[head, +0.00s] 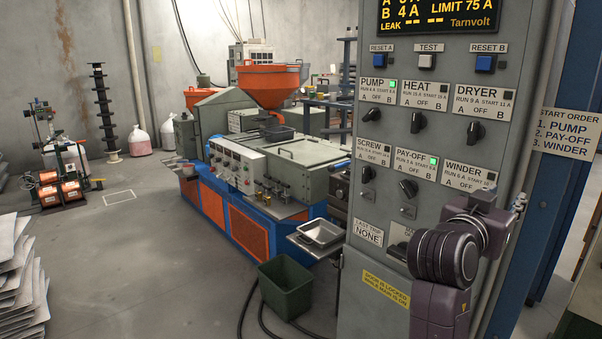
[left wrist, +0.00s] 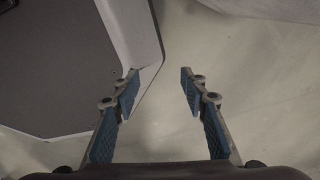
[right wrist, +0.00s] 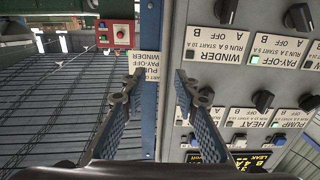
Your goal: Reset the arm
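My right arm stands in front of the grey control panel (head: 400,235), at its lower right. My right gripper (head: 518,204) is small and partly hidden by the wrist at the panel's right edge. In the right wrist view, the right gripper (right wrist: 158,80) has its fingers wide apart with nothing between them. The panel shows upside down there, beside and behind the right finger. My left gripper shows only in the left wrist view (left wrist: 160,80), open and empty above the floor. The left arm is not in the head view.
The panel bears several black knobs; the PUMP lamp (head: 393,85) and PAY-OFF lamp (head: 433,161) glow green. A START ORDER sign (head: 568,135) hangs at right. A green bin (head: 286,287) and an orange-blue machine (head: 235,215) stand left of the panel.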

